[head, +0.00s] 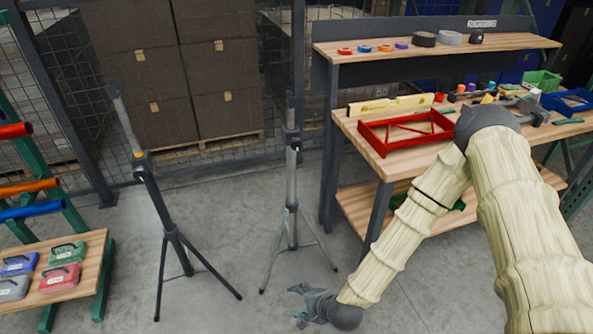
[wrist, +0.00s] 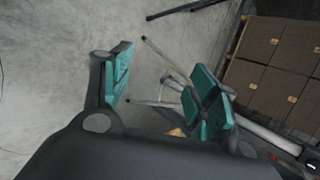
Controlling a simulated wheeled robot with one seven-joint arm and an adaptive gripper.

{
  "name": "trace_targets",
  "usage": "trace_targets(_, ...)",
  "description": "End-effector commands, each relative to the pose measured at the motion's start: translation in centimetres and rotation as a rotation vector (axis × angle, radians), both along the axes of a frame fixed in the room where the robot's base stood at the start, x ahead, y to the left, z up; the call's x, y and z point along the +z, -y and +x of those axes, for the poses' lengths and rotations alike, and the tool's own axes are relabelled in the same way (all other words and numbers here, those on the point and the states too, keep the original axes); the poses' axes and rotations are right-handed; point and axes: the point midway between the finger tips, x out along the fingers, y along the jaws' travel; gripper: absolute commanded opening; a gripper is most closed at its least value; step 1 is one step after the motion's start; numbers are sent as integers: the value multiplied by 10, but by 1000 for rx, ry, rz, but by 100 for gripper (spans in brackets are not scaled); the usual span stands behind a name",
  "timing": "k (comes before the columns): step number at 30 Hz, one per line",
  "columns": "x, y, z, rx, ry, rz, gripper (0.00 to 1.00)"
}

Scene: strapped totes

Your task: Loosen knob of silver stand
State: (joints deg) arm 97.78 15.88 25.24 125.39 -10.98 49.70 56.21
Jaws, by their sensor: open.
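The silver stand (head: 292,185) is upright on the concrete floor in the middle of the head view, its tripod legs spread. A dark collar (head: 293,140) sits partway up its pole; the knob is too small to make out clearly. In the wrist view a light leg of the stand (wrist: 165,55) shows between and beyond the fingers, and the right finger hides part of the stand. My gripper (head: 300,304) is low, near the floor, in front of the stand's base and well below the collar. Its teal-padded fingers (wrist: 160,68) are spread, with nothing held between them.
A black stand (head: 160,205) with a grey upper pole is to the left. A wooden workbench (head: 385,165) with a red frame (head: 405,132) stands right, near my arm. A rack (head: 60,285) with coloured cases is at far left. Strapped brown totes (head: 140,75) stand behind mesh fencing.

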Motion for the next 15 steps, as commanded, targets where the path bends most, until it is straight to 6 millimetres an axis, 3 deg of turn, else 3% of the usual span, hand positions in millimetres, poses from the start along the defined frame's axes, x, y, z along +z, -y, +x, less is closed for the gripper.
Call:
trace_targets(1,9,-11,28,-86,13,84,60)
trace_targets(7,71,-38,135,-419,36,470,60)
trace_targets(11,124,-36,204,-606,43,744,60)
trace_targets(15,182,-20,267,-757,46,1030,60)
